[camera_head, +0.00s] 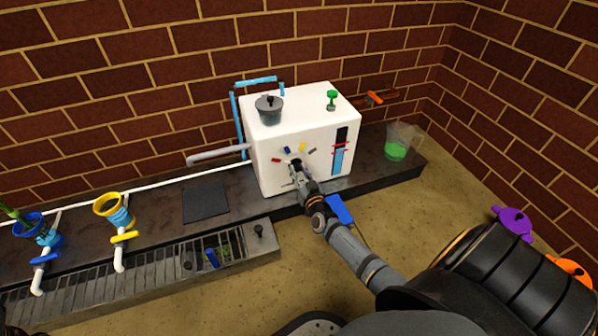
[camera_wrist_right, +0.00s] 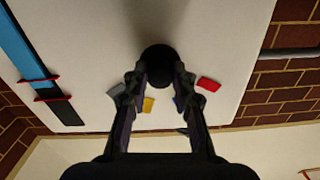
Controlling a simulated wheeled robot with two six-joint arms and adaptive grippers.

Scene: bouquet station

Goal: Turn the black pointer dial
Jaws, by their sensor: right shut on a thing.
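The black pointer dial (camera_wrist_right: 158,62) is a round dark knob on the front of the white box (camera_head: 285,130). In the right wrist view it sits between the fingertips of my right gripper (camera_wrist_right: 157,75), which is shut on it. In the head view my right gripper (camera_head: 297,168) reaches the box front and covers most of the dial. Small coloured marks surround the dial, among them a red one (camera_wrist_right: 208,85) and a yellow one (camera_wrist_right: 148,105). The dial's pointer direction is hard to make out. My left gripper is not in view.
A grey lidded pot (camera_head: 269,112) and a green valve (camera_head: 332,99) are on top of the box. A jug with green liquid (camera_head: 397,146) stands to the right on the dark counter (camera_head: 375,172). Yellow (camera_head: 108,206) and blue (camera_head: 30,224) funnels are at left.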

